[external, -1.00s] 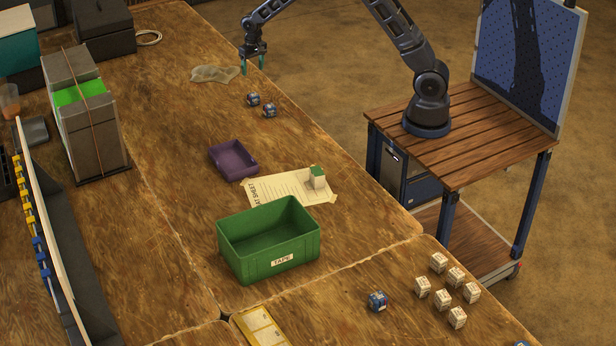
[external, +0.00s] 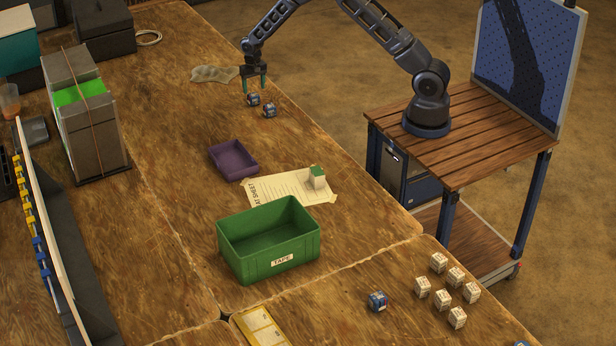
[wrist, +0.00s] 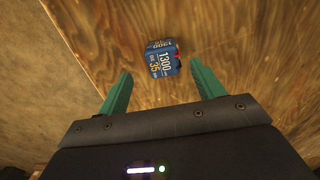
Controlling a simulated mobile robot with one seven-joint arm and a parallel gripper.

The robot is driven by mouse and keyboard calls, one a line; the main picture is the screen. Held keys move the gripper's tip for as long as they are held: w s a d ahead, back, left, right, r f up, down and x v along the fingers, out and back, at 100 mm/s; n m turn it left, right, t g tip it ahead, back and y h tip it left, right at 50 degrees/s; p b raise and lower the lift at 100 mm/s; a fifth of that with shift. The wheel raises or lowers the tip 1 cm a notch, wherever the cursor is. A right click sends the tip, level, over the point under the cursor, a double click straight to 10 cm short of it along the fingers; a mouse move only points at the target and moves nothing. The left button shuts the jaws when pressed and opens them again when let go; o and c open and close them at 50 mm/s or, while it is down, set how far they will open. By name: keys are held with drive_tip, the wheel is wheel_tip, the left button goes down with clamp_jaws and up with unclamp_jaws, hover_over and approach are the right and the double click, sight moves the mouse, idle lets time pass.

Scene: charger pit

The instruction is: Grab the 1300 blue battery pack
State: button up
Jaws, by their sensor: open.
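In the wrist view a blue battery pack (wrist: 163,60) marked 1300 lies just ahead of my gripper (wrist: 160,70), between the lines of its two green fingers. The fingers are open and empty, and the pack is not touched. In the external view two small blue packs lie on the wooden table, a left one (external: 253,99) and a right one (external: 269,110). My gripper (external: 254,88) hangs pointing down just above the left one. Labels are too small to read in the external view.
A crumpled clear bag (external: 214,74) lies left of my gripper. A purple tray (external: 233,160), a paper sheet (external: 290,190) and a green bin (external: 268,262) stand nearer the camera. Another blue pack (external: 377,300) and several white packs (external: 441,300) lie at front right.

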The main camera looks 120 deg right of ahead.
sight(253, 95)
drive_tip(key=shift+w+d+f, duration=0.1)
drive_tip(key=shift+w+f, duration=0.05)
drive_tip(key=shift+f, duration=1.15)
drive_tip(key=shift+w+d+f, duration=0.1)
drive_tip(key=shift+f, duration=1.15)
drive_tip(key=c, duration=1.2)
drive_tip(key=shift+r, duration=0.1)
